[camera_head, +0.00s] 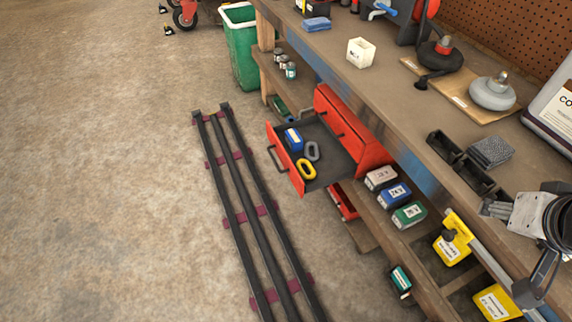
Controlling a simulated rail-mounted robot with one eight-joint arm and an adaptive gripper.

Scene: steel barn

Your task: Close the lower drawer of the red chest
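The red chest (372,150) sits under the workbench. Its upper drawer front (336,119) looks closed. The lower drawer (283,157) is pulled well out to the left, its dark handle (276,158) facing the rails. Inside it are a blue box (293,139), a grey ring (312,151) and a yellow ring (306,169). What seems to be my gripper (517,222) is at the right edge, above the bench and far from the drawer. It is partly cut off, and its finger opening cannot be made out.
Black floor rails (239,190) run left of the drawer. The workbench (400,90) overhangs the chest. Labelled boxes (394,194) stand right of the chest, and another red item (342,202) lies below. A green bin (240,50) stands behind.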

